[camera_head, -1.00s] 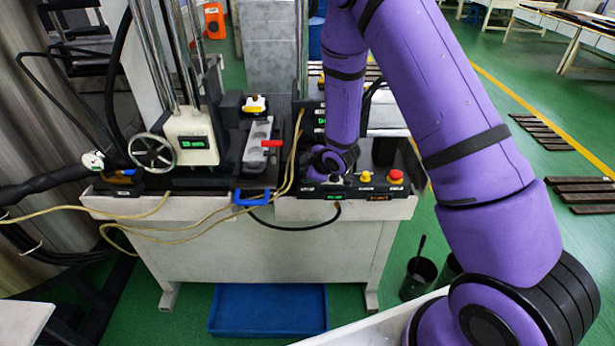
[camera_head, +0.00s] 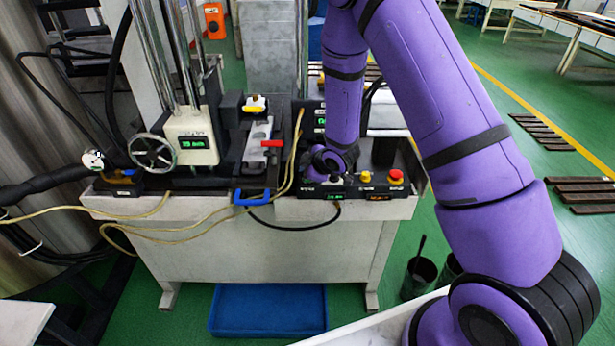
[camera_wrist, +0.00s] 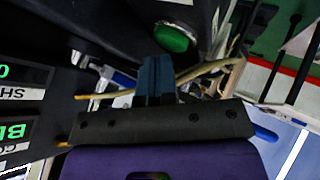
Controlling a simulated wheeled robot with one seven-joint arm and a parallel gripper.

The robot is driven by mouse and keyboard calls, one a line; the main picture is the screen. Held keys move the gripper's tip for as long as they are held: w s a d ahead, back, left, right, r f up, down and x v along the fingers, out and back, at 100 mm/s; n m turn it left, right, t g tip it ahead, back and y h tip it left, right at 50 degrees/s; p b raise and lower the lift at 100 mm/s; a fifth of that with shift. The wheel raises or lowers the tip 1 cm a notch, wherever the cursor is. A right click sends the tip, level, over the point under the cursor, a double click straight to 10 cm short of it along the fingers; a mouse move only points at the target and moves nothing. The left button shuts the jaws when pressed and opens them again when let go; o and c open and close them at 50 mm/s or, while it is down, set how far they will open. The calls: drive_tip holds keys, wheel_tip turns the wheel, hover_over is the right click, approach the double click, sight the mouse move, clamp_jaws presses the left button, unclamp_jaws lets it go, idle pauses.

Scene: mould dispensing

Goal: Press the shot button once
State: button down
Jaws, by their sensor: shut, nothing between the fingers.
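A round green button (camera_wrist: 175,38) with a pale rim sits on a dark surface in the wrist view. I take it for the shot button, though no label on it is readable. My gripper (camera_wrist: 156,62) is shut and empty, its dark blue fingertips just short of the button in the picture. I cannot tell whether they touch it. In the head view my purple wrist is over the left part of the control box (camera_head: 349,190) and hides the fingertips and the green button.
A yellow button (camera_head: 366,176) and a red mushroom button (camera_head: 396,176) stand on the box right of my wrist. Left of it are a red-handled clamp (camera_head: 271,143), a blue handle (camera_head: 251,198) and loose yellow cables (camera_head: 292,168). A handwheel (camera_head: 152,153) stands farther left.

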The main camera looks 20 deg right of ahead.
drive_tip(key=shift+f, duration=0.1)
idle(0.6)
drive_tip(key=shift+f, duration=0.3)
idle(0.3)
drive_tip(key=shift+r, duration=3.4)
